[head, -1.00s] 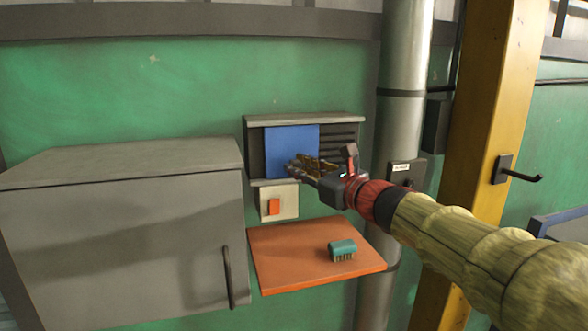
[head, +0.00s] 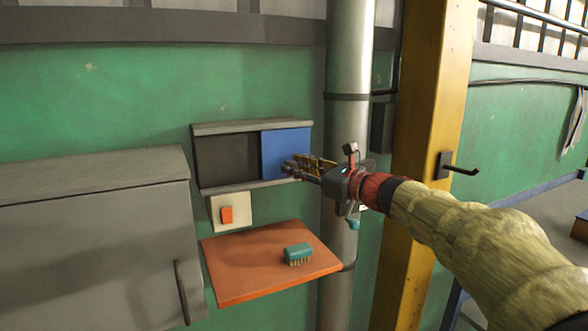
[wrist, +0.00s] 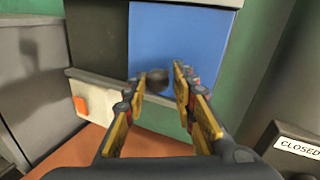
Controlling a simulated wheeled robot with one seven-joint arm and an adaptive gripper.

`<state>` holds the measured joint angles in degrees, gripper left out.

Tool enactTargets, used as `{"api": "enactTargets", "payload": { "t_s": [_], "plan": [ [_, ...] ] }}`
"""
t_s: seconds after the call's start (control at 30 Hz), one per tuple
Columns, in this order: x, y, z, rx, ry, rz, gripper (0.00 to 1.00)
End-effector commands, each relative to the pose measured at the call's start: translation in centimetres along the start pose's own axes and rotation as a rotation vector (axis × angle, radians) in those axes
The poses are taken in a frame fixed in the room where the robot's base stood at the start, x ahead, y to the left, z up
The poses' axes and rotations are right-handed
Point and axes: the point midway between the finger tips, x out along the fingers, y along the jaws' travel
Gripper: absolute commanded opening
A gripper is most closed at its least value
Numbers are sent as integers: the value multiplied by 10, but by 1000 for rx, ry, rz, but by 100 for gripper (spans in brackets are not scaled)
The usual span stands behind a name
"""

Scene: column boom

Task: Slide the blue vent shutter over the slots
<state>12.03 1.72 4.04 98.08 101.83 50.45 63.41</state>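The blue vent shutter (head: 284,148) sits at the right end of the grey vent frame (head: 250,127). No slots show now; a dark plain panel (head: 226,158) is bare on the left. My gripper (head: 290,166) is at the shutter's lower part. In the wrist view the shutter (wrist: 175,40) is ahead, with a dark round knob (wrist: 157,79) low on its face. My gripper's fingers (wrist: 158,86) stand apart on either side of the knob, with small gaps showing, so I see no firm hold.
Below are a white plate with an orange switch (head: 227,214) and an orange shelf (head: 235,279) holding a teal brush (head: 298,253). A grey cabinet (head: 90,240) stands left. A pipe (head: 347,120) and yellow column (head: 425,150) stand right. A "CLOSED" sign (wrist: 300,148) is at lower right.

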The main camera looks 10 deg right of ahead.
Motion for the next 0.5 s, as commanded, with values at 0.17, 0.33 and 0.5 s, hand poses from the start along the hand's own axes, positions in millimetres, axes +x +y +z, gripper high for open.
{"api": "enactTargets", "payload": {
  "t_s": [0.17,0.33,0.5],
  "plan": [
    [0,0,0,0,0,-1,36],
    [0,0,0,0,0,0,40],
    [0,0,0,0,1,1,40]
  ]
}}
